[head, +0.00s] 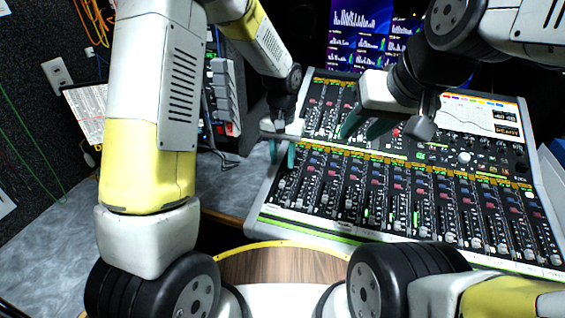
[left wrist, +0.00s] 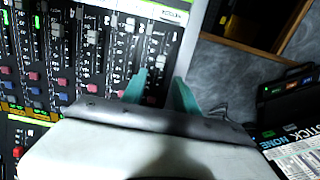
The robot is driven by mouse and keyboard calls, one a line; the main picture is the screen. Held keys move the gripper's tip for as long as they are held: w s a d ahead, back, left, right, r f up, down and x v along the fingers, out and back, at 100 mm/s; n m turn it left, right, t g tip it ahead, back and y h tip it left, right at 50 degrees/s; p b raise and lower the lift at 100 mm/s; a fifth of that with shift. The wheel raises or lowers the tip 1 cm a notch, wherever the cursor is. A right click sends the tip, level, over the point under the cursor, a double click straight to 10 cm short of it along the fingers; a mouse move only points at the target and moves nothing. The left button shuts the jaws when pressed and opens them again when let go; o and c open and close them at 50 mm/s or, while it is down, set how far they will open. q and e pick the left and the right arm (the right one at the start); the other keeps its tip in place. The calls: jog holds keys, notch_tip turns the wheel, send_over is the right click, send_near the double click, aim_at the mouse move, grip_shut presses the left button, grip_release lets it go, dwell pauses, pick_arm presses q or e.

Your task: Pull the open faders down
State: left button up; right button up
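The mixing console (head: 345,230) fills the right half of the head view, with a row of faders (head: 450,237) along its front. Several fader caps (left wrist: 92,37) show at differing heights in the left wrist view. My left gripper (head: 282,153) is over the console's left edge, teal fingers apart. In the left wrist view its open fingertips (left wrist: 160,88) are over the outermost channel strips, and I cannot tell whether they touch. My right gripper (head: 364,125) is above the console's upper middle, teal fingers apart and nothing seen between them. My arms hide part of the console's upper section.
Screens (head: 360,35) with bar graphs stand behind the console. A grey desk surface (head: 225,185) lies left of it. A wall socket (head: 58,73) and cables are at the far left. A dark device (left wrist: 287,90) and a printed card (left wrist: 298,158) are beside the console.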

aim_at(283, 181)
pick_arm(q)
notch_tip(283, 181, down, 8)
jog(key=shift+r, duration=0.1)
dwell(0.4)
jog(key=shift+c, duration=0.5)
grip_shut()
dwell(0.7)
